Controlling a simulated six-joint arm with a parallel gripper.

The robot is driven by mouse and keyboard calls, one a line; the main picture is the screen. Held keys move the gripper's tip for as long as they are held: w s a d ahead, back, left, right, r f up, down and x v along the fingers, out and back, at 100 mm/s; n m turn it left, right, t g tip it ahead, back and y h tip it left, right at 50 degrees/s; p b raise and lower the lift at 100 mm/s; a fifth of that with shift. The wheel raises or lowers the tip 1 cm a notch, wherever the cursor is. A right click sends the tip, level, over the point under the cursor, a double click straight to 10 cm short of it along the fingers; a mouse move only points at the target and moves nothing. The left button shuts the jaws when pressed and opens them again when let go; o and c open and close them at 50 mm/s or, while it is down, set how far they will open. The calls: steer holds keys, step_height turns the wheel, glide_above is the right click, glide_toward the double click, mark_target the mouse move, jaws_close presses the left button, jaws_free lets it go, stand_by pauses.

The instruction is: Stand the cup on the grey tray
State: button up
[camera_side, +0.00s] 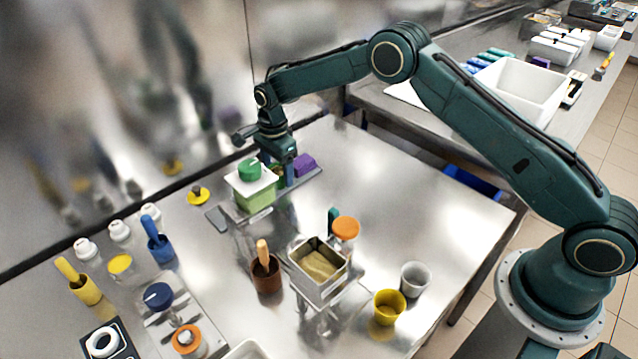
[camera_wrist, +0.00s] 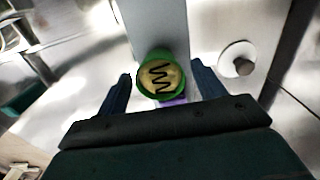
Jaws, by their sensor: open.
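A round green cup (camera_wrist: 161,75) with a yellowish inside and a black zigzag shows between my fingers in the wrist view. My gripper (camera_side: 285,165) is open, with one finger (camera_wrist: 116,97) on each side of the cup and visible gaps between. In the side view the cup is mostly hidden by my gripper and the green box. A long grey tray (camera_side: 217,219) runs under this area; its flat surface shows beyond the cup in the wrist view (camera_wrist: 158,22). I cannot tell whether the cup's base touches it.
A green box (camera_side: 256,196) with a white lid and green knob stands just left of my gripper. A purple block (camera_side: 304,164) is close on its right. A yellow knobbed disc (camera_side: 198,195) lies near the wall. Bare table (camera_side: 420,190) lies to the right.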

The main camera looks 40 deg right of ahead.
step_height(320, 180, up, 12)
stand_by(0.6)
stand_by(0.5)
steer(key=s+d+r+n+t, duration=0.1)
steer(key=s+d+r+n, duration=0.3)
steer(key=s+r, duration=0.6)
steer(key=s+d+r+n+t, duration=0.2)
steer(key=s+r+n, duration=0.3)
steer(key=s+r, duration=0.4)
steer(key=s+d+f+n+t, duration=0.1)
steer(key=s+n, duration=0.3)
steer(key=s, duration=0.8)
steer(key=s+d+f+n+t, duration=0.1)
steer(key=s+n, duration=0.4)
steer(key=s, duration=0.6)
steer(key=shift+s+d+f+t, duration=0.25)
steer(key=shift+s+f+t, duration=0.05)
steer(key=shift+s+f, duration=0.1)
